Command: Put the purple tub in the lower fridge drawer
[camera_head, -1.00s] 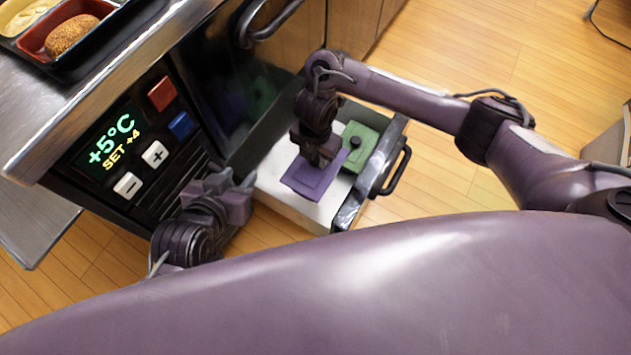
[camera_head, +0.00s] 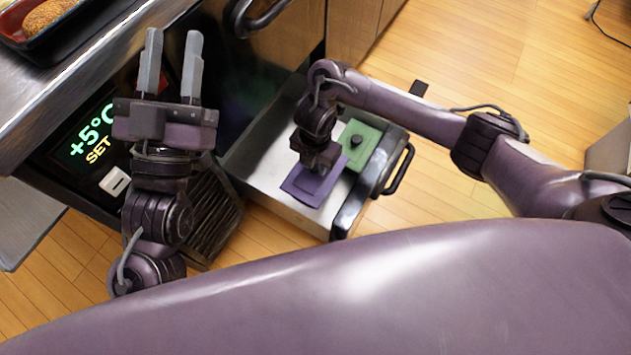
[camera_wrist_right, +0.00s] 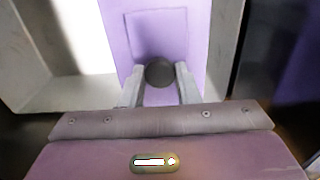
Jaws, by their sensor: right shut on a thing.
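The purple tub (camera_head: 300,188) is inside the open fridge drawer (camera_head: 268,178), beside the green tub. My right gripper (camera_head: 322,168) is above it, pointing down. In the right wrist view my right gripper (camera_wrist_right: 160,82) is shut on the dark round knob (camera_wrist_right: 160,72) of the purple lid (camera_wrist_right: 155,35). The drawer walls rise close on both sides there. Whether the tub rests on the drawer floor cannot be told. My left gripper (camera_head: 173,45) is open and empty, its fingers upward, in front of the control panel.
A green tub (camera_head: 368,140) with a dark knob sits at the right in the drawer. The drawer handle (camera_head: 400,170) faces right. A steel counter (camera_head: 70,75) with a food tray (camera_head: 45,45) is at upper left. Bare floor is beyond the drawer.

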